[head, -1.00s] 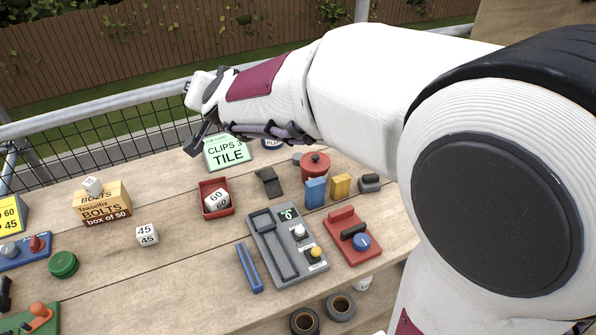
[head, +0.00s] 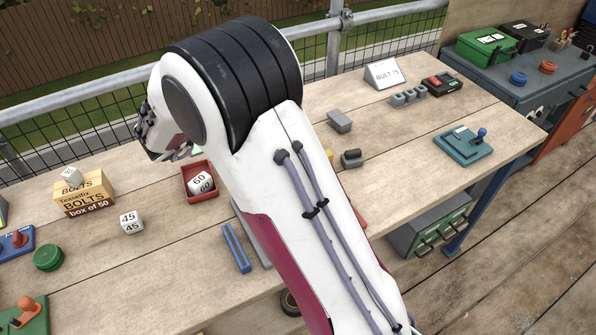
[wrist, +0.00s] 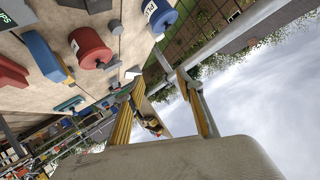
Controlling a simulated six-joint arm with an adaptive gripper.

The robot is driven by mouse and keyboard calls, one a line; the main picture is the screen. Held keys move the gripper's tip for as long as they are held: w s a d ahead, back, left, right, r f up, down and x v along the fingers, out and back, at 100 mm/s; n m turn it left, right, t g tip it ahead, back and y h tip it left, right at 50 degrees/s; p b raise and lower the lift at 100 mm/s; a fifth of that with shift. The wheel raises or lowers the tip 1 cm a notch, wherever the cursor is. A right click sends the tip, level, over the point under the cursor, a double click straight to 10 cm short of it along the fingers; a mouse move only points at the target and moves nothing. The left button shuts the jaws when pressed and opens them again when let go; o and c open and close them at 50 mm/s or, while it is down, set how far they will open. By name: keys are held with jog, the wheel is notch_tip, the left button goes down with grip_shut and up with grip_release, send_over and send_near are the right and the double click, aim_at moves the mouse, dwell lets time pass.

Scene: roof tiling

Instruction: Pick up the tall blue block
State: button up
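The tall blue block (wrist: 45,58) stands on the wooden table at the upper left of the wrist view, with a yellow block (wrist: 68,72) partly hidden behind it. In the head view my arm reaches across the table towards the back left.
A red lidded pot (wrist: 90,48) stands beside the blue block, and a blue roll (wrist: 160,14) is farther right. A red tray (head: 199,180) holds a 60 die. A thin blue bar (head: 236,248) lies in front. A metal rail (wrist: 240,45) runs behind the table. The right of the table has bare room.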

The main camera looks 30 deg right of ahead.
jog(key=s+f+m+g+h, duration=0.1)
jog(key=s+f+g, duration=0.2)
jog(key=s+f, duration=0.1)
jog(key=s+d+f+m+g+h, duration=0.1)
jog(key=s+f+g+h, duration=0.1)
jog(key=s+f, duration=0.2)
jog(key=s+f+m+g+h, duration=0.1)
jog(key=s+f+g, duration=0.2)
jog(key=s, duration=0.1)
jog(key=shift+s+d+f+g+h, duration=0.1)
jog(key=shift+d+f+g+h, duration=0.1)
jog(key=shift+f+g+h, duration=0.15)
jog(key=shift+d+f, duration=0.1)
jog(key=shift+x, duration=1.2)
jog(key=shift+d+f, duration=0.1)
jog(key=shift+d, duration=1.85)
jog(key=shift+d+f, duration=0.25)
jog(key=shift+d, duration=0.4)
